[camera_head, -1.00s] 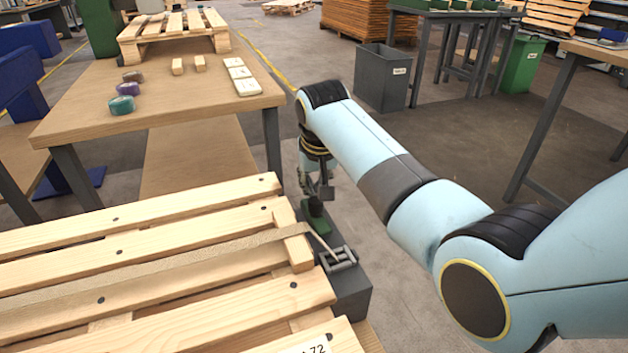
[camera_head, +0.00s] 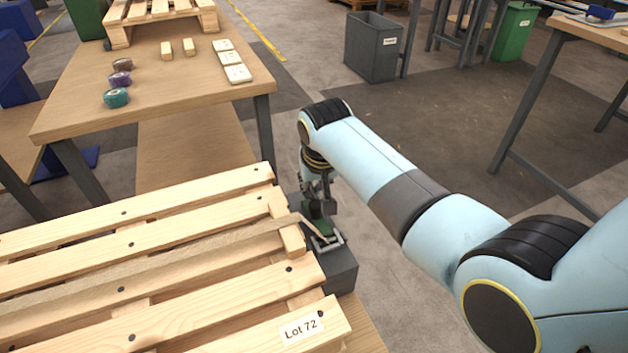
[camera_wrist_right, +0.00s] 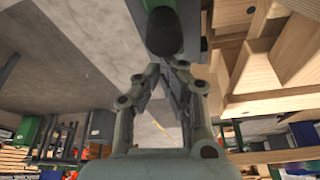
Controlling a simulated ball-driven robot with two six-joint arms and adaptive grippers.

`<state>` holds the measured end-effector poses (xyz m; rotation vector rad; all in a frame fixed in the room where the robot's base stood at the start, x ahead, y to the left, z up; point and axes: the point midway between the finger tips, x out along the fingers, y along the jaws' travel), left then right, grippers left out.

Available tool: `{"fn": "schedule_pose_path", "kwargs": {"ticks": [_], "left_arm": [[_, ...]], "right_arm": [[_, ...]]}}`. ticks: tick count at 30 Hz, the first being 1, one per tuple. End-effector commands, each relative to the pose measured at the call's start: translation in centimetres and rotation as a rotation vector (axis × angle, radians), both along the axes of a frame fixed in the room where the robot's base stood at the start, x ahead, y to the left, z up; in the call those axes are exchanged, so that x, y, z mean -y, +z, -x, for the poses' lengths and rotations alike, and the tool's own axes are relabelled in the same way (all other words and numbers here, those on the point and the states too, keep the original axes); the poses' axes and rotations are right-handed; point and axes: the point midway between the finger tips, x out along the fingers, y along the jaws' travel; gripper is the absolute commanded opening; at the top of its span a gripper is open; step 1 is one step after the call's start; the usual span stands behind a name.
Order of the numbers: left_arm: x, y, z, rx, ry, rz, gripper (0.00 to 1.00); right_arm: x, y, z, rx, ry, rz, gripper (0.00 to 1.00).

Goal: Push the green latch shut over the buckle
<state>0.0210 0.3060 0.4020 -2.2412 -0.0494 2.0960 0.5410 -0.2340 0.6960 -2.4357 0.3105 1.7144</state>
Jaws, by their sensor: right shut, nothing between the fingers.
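The green latch (camera_head: 318,228) is on the dark block (camera_head: 338,272) at the pallet's right edge, just behind the metal buckle (camera_head: 327,243). It leans low towards the buckle; I cannot tell whether it lies fully over it. A tan strap (camera_head: 200,248) runs across the pallet to the buckle. My right gripper (camera_head: 320,205) is shut and empty, pointing down at the latch, close to or touching it and partly hiding it. In the right wrist view, the latch's rounded dark green end (camera_wrist_right: 164,32) is just ahead of the closed fingertips (camera_wrist_right: 166,66). My left gripper is not in view.
The slatted pallet (camera_head: 150,325) with a Lot 72 label (camera_head: 301,329) fills the front left. A wooden table (camera_head: 190,85) with tape rolls and white cards stands behind it. A grey bin (camera_head: 371,47) stands farther back. The floor right of my arm is open.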

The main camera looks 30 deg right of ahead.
Motion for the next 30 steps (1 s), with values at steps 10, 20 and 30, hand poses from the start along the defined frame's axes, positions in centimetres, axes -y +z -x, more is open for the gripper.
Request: {"fn": "schedule_pose_path", "kwargs": {"ticks": [10,20,30], "left_arm": [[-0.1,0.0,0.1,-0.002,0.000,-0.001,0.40],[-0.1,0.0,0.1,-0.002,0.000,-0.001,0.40],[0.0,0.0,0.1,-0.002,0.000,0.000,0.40]], "right_arm": [[-0.3,0.9,1.1,-0.016,0.001,-0.003,0.00],[-0.8,7.8,2.9,-0.003,0.001,-0.003,0.00],[-1.1,11.2,3.9,-0.001,0.000,0.000,0.00]]}}
